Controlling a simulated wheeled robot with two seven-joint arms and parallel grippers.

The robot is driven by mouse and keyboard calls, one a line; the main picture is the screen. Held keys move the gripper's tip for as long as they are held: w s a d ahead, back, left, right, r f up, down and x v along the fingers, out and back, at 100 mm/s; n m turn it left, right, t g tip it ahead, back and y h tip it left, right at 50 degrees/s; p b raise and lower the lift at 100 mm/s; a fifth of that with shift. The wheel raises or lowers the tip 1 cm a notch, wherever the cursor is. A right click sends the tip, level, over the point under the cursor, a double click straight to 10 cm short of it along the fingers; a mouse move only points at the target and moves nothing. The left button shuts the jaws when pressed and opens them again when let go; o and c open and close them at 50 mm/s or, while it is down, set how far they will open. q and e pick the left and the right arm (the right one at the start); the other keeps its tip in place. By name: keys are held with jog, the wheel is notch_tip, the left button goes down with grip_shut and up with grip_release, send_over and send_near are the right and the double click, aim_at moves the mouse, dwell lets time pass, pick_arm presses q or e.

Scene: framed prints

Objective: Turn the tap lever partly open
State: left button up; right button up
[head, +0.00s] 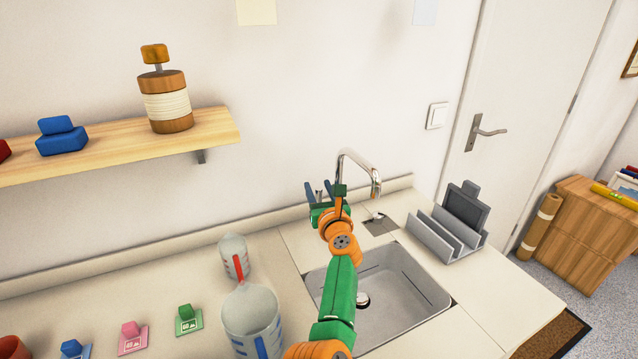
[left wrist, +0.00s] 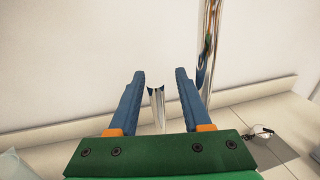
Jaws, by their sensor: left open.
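The chrome tap (head: 360,162) rises behind the sink and its spout bends over to the right; its upright pipe also shows in the left wrist view (left wrist: 208,50). A short chrome lever (left wrist: 157,105) stands upright just left of the pipe. My left gripper (head: 319,187) is at the tap, its blue fingers pointing toward the wall. In the left wrist view the gripper (left wrist: 160,78) is open, and the lever shows between its fingers with a gap on each side. In the head view my gripper hides most of the lever and the tap's base.
The steel sink (head: 420,285) lies below my left arm. A grey rack (head: 440,238) stands right of the tap. A large measuring jug (head: 250,312) and a smaller jug (head: 233,252) stand left of the sink. A wooden shelf (head: 100,152) hangs on the wall at left.

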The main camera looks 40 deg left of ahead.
aim_at(321, 190)
pick_arm(q)
jog(key=shift+s+d+r, duration=0.15)
jog(key=shift+s+d, duration=0.05)
jog(key=shift+s+d+r, duration=0.25)
jog(key=shift+s+r, duration=0.05)
jog(key=shift+s, duration=0.05)
jog(key=c, duration=0.3)
jog(key=shift+s+d+r, duration=0.15)
jog(key=shift+d, duration=0.05)
grip_shut()
pick_arm(e)
jog(key=shift+s+d, duration=0.2)
jog(key=shift+s, duration=0.3)
jog(key=shift+w+d+f, duration=0.1)
pick_arm(q)
jog(key=shift+f, duration=0.25)
jog(key=d+y+b, duration=0.1)
jog(key=b, duration=0.3)
jog(key=s+d+f+t+y+b, duration=0.1)
jog(key=b, duration=0.4)
jog(key=shift+t, duration=0.3)
jog(key=shift+s+r+m, duration=0.1)
jog(key=shift+r+m, duration=0.2)
jog(key=shift+r, duration=0.15)
pick_arm(e)
notch_tip(321, 190, down, 9)
